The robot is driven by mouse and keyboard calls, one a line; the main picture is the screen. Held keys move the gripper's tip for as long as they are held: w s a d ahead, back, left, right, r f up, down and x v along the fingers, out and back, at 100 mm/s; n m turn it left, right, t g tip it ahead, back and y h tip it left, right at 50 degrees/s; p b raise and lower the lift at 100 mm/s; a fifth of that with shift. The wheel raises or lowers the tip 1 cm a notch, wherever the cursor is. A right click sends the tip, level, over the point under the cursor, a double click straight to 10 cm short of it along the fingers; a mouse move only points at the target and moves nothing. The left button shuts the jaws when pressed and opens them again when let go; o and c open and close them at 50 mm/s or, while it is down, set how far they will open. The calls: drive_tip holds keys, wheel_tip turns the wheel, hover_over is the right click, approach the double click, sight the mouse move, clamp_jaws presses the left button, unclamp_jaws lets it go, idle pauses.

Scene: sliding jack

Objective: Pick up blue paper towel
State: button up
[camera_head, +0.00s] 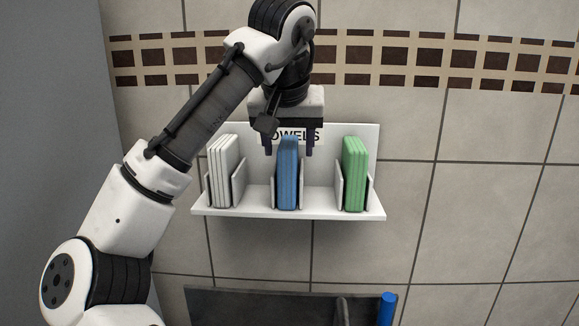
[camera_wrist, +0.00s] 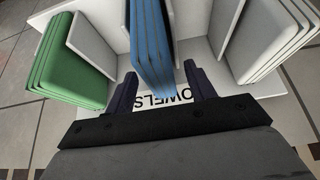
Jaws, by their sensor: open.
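The blue paper towel (camera_head: 288,175) stands upright in the middle slot of a white wall shelf (camera_head: 255,205). It also shows in the wrist view (camera_wrist: 150,45), its near end reaching between my fingers. My gripper (camera_head: 289,142) is open above the blue towel and points down at it, one finger on each side of its top. In the wrist view my gripper (camera_wrist: 164,88) has a visible gap between its right finger and the towel; whether the left finger touches it I cannot tell.
White towels (camera_head: 222,172) stand in the left slot and green towels (camera_head: 354,174) in the right slot. White dividers (camera_head: 239,182) rise between them. The tiled wall and the shelf's back panel are close behind. A dark panel (camera_head: 250,305) and a blue cylinder (camera_head: 387,308) are below.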

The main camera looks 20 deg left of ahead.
drive_tip(key=shift+w+a+f, duration=0.1)
drive_tip(key=shift+w+f, duration=0.2)
drive_tip(key=shift+f, duration=0.35)
drive_tip(key=shift+s, duration=0.1)
drive_tip(key=shift+c, duration=0.2)
drive_tip(key=c, duration=1)
drive_tip(key=shift+r, duration=0.2)
